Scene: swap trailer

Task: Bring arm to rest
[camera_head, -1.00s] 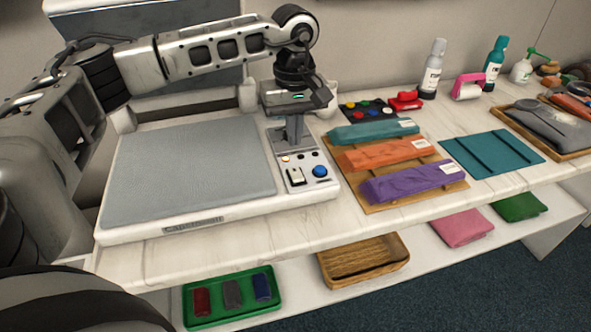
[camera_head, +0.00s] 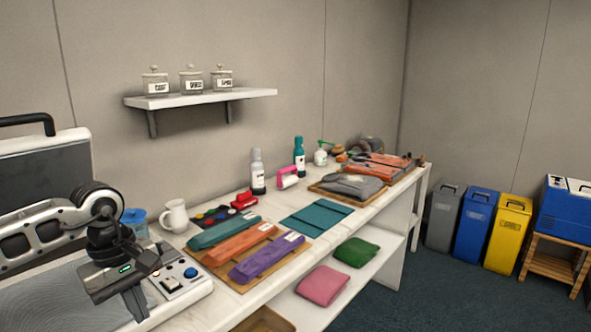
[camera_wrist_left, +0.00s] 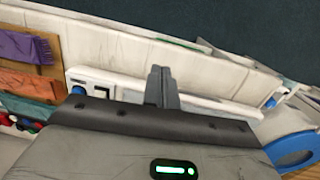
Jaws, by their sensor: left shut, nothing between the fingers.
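My left gripper (camera_head: 135,305) hangs in the lower left of the head view, fingers pointing down and together, empty. It is over the grey-topped white press (camera_head: 60,290), left of the press's control panel (camera_head: 175,283) with its blue button (camera_head: 191,272). I cannot tell its exact height above the press. In the left wrist view the closed fingers (camera_wrist_left: 161,88) show in front of a white machine edge, with nothing between them. My left arm (camera_head: 45,232) reaches in from the left edge, bent at the wrist. My right gripper is not in view.
Right of the panel lie a wooden board (camera_head: 225,272) with teal, orange and purple folded cloths, and a teal mat (camera_head: 317,218). A white pitcher (camera_head: 175,216) and a blue container (camera_head: 135,222) stand behind. Coloured bins (camera_head: 510,232) stand at the far right, beyond open floor.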

